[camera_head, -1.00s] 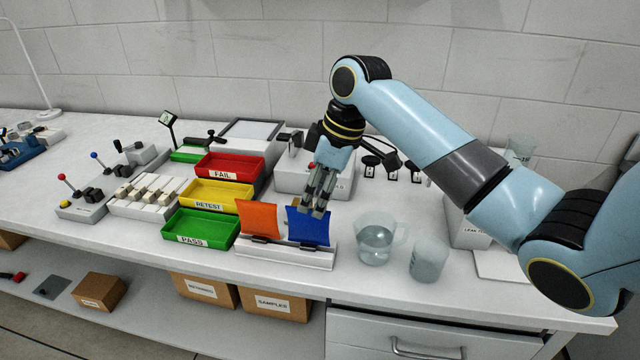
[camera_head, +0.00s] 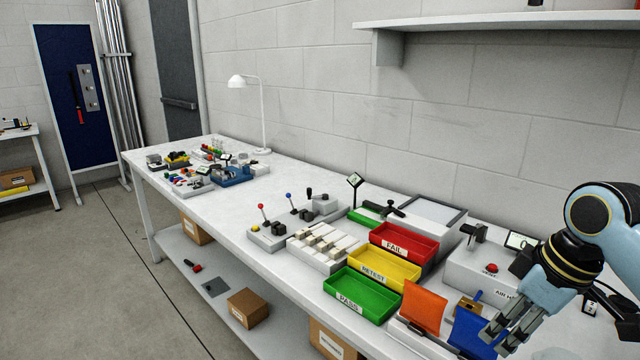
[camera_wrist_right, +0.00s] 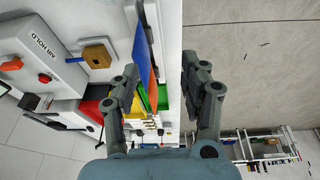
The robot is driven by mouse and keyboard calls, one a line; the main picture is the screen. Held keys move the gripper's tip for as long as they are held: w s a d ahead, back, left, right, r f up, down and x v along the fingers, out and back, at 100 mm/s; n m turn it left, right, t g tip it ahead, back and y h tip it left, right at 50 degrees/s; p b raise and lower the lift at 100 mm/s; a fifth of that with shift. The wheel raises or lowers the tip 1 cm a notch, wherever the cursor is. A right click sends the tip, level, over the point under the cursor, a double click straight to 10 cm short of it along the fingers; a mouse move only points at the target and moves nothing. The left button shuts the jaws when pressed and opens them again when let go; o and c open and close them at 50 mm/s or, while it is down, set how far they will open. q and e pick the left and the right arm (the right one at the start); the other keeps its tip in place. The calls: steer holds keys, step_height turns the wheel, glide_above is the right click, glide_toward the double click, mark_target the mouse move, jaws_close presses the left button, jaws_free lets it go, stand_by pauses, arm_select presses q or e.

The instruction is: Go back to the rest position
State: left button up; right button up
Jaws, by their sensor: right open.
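My right gripper (camera_head: 508,332) is at the lower right of the head view, over the front of the bench by the blue pouch (camera_head: 472,334). In the right wrist view its fingers (camera_wrist_right: 160,90) are spread apart with nothing between them. The blue pouch also shows in the wrist view (camera_wrist_right: 141,45), beyond the fingers, beside the orange pouch (camera_head: 423,306). I cannot tell from the head view how far the gripper is from the pouch. My left gripper is not in view.
Red FAIL (camera_head: 404,257), yellow RETEST (camera_head: 395,282) and green PASS (camera_head: 377,309) trays stand left of the pouches. The air hold unit (camera_head: 470,273) stands behind. A white lamp (camera_head: 264,125) stands far along the bench. Open floor (camera_head: 110,290) lies at left.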

steer(key=s+a+m+t+h, duration=0.1)
steer(key=s+a+m, duration=0.15)
steer(key=s, duration=0.85)
steer(key=s+a+m+h, duration=0.15)
steer(key=s+m, duration=0.25)
steer(key=s, duration=0.6)
steer(key=s+d+f+b, duration=0.1)
steer(key=f+b, duration=0.2)
steer(key=f, duration=0.9)
steer(key=s+d+f+g+b, duration=0.1)
steer(key=f+b, duration=0.1)
steer(key=f, duration=1)
steer(key=s+d+f+b, duration=0.1)
steer(key=f+b, duration=0.2)
steer(key=f, duration=1)
steer(key=s+d+f+g+b, duration=0.1)
steer(key=s+f+b, duration=0.4)
steer(key=s+f, duration=1.2)
step_height(320, 180, down, 2)
steer(key=shift+s+f+g+b, duration=0.15)
steer(key=shift+s+g+b, duration=0.15)
steer(key=shift+b, duration=0.05)
